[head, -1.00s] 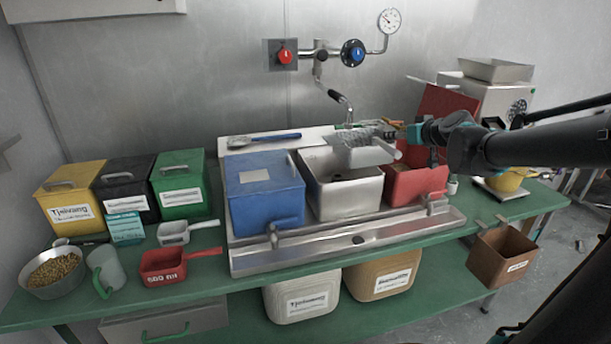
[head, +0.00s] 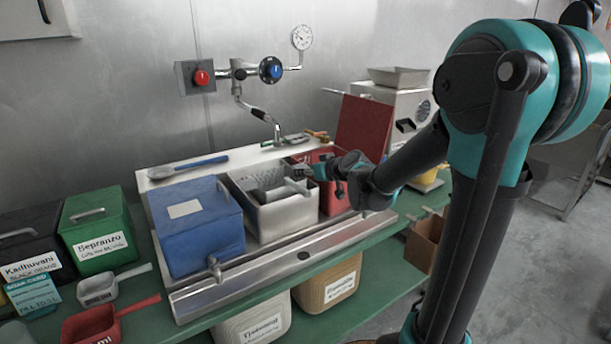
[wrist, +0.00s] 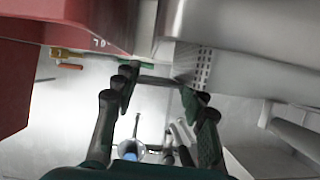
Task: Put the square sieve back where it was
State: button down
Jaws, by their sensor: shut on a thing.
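The square sieve (head: 268,193), grey metal, is at the mouth of the open steel basin (head: 283,222) in the head view, partly below its rim. My gripper (head: 308,172) reaches in from the right and is shut on the sieve at its back right side. In the wrist view my gripper's fingers (wrist: 160,84) close around a thin grey edge. A perforated grey wall (wrist: 203,66) shows just beyond them. I cannot tell whether the sieve rests on the basin or hangs in it.
A blue lidded bin (head: 195,230) stands left of the basin, and a red bin (head: 331,199) stands right of it, behind my wrist. The tap (head: 262,117) hangs behind the basin. A blue-handled spoon (head: 190,166) lies on the back ledge.

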jog(key=shift+f, duration=1.3)
jog(key=c, duration=0.9)
grip_release()
jog(key=shift+o, duration=0.2)
jog(key=shift+r, duration=0.1)
jog(key=shift+s+d+r, duration=0.1)
jog(key=shift+r, duration=0.5)
jog(key=v, duration=1.1)
jog(key=shift+s+d, duration=0.25)
jog(key=shift+s, duration=0.05)
